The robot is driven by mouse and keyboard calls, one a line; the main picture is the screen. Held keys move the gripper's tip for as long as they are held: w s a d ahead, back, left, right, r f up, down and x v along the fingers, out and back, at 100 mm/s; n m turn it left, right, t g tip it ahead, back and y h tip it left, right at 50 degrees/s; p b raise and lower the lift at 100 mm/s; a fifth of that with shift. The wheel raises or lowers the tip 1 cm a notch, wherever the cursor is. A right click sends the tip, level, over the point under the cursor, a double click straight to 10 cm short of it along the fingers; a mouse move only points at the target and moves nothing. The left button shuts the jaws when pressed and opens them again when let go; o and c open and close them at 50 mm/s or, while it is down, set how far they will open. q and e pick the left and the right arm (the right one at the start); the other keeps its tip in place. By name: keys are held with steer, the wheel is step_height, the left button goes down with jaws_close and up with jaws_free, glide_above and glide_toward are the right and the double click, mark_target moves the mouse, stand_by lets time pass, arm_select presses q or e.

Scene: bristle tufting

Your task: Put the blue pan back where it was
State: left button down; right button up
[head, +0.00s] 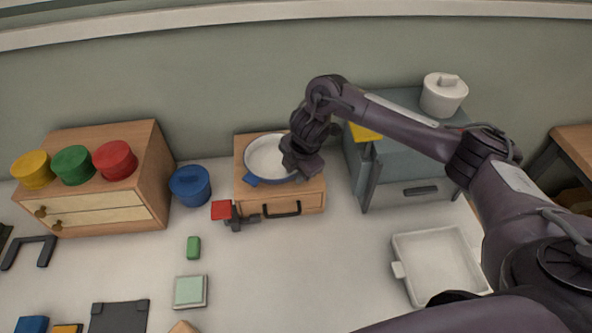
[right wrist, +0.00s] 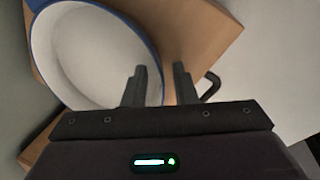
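The blue pan (head: 266,157) has a pale inside and a blue rim. It sits on top of a small wooden box with a drawer (head: 240,200), and a short blue piece sticks out at its front left. My right gripper (head: 300,170) is at the pan's right side, over the box top. In the right wrist view, my right gripper (right wrist: 158,84) has its fingers apart, and the pan (right wrist: 90,50) lies ahead and to the left, its rim reaching the finger area. I cannot tell whether a finger touches the rim. My left gripper is not in view.
A blue pot (head: 190,187) stands left of the box, beside a wooden cabinet (head: 155,165) with coloured round lids. A red-and-grey tool (head: 222,211) is at the box's front left. A grey cabinet (head: 410,160) stands right. A white tray (head: 437,265) lies front right.

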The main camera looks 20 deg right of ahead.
steer(key=shift+r, duration=0.1)
steer(key=shift+r, duration=0.3)
steer(key=p+v, duration=0.2)
steer(key=v, duration=0.9)
steer(key=shift+p, duration=0.35)
steer(key=shift+s, duration=0.15)
